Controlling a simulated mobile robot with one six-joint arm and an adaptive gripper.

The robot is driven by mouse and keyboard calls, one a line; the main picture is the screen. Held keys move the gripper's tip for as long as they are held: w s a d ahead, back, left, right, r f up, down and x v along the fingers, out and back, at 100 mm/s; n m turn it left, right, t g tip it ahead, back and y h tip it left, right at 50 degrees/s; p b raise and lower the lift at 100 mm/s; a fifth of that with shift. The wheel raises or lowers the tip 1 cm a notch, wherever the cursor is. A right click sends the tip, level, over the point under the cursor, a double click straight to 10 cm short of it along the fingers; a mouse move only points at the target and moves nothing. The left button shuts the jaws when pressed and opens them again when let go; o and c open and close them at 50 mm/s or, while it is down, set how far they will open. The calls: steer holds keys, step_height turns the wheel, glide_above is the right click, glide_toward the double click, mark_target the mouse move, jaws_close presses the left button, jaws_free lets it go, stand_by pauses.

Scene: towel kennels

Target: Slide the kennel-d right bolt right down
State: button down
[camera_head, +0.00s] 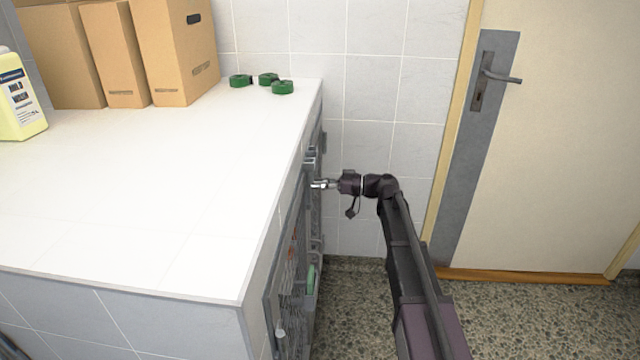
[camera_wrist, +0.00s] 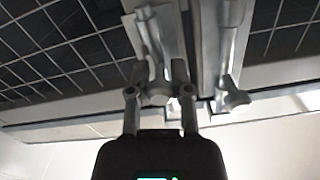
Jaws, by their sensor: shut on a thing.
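My gripper (camera_head: 322,184) is at the kennel fronts under the white counter, low on its right side in the head view. In the wrist view my gripper (camera_wrist: 159,88) is shut on the knob of a metal bolt (camera_wrist: 157,94), one finger on each side. The bolt's rod runs up the picture along a door frame. A second bolt (camera_wrist: 233,92) with a similar knob sits to its right, apart from my fingers. Wire mesh doors (camera_wrist: 60,50) flank the bolts. I cannot read any kennel label, and the head view is too small to show the held bolt clearly.
The white counter (camera_head: 150,200) carries cardboard boxes (camera_head: 180,50), a yellow bottle (camera_head: 18,100) and green rolls (camera_head: 282,87). A closed door (camera_head: 560,130) stands at the right. Speckled floor (camera_head: 345,310) is free beside the kennels. A green item (camera_head: 311,279) shows at the nearer kennel front.

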steer(key=shift+s+f, duration=0.1)
steer(key=shift+f, duration=0.2)
steer(key=c, duration=0.7)
jaws_free()
steer(key=shift+f, duration=0.1)
steer(key=shift+s+d, duration=0.15)
steer(key=shift+d, duration=5.85)
steer(key=shift+s, duration=0.1)
